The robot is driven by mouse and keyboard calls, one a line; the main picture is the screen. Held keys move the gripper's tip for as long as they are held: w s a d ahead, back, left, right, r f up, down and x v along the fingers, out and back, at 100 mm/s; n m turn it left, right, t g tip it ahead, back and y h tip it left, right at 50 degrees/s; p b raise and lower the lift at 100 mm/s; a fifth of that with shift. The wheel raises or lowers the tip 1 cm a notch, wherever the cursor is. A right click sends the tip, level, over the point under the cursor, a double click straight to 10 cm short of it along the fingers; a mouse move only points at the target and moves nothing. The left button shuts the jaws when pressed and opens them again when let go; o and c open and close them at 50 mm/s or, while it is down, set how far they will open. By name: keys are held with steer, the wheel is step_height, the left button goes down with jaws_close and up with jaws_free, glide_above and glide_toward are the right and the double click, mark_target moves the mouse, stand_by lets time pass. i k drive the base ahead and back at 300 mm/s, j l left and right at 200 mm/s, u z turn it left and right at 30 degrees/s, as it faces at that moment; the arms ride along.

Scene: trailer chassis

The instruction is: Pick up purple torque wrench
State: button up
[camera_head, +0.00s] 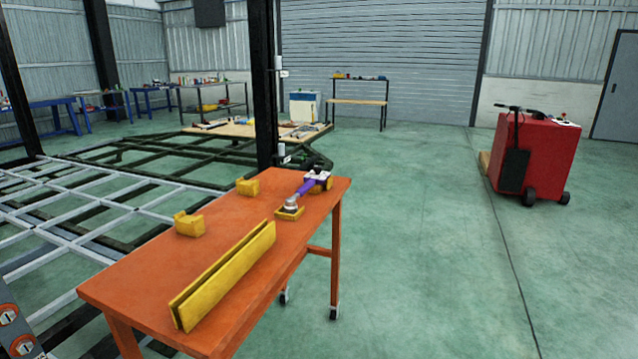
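The purple torque wrench (306,187) lies near the far right end of the orange table (150,287). Its grey head end (291,204) rests at a small yellow holder (289,213). Its far end looks white, dark and red, and is too small to make out clearly. My gripper does not show in this view.
A long yellow slotted block (225,276) lies along the table's front edge. Two small yellow holders (189,224) (248,187) stand behind it. The metal chassis frame (90,212) lies to the left. A dark post (263,85) stands behind the table. Floor at right is clear up to a red machine (545,157).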

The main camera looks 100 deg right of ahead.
mark_target(290, 206)
steer(key=k+l, duration=0.8)
steer(key=k+l+z, duration=0.15)
steer(key=k+l, duration=0.75)
steer(key=l, duration=0.4)
steer(key=k+l, duration=0.1)
steer(key=l, duration=0.4)
steer(key=k+l, duration=0.1)
steer(key=l, duration=0.35)
steer(key=k+l, duration=0.1)
steer(key=l, duration=0.4)
steer(key=k+l+z, duration=0.1)
steer(key=l, duration=0.4)
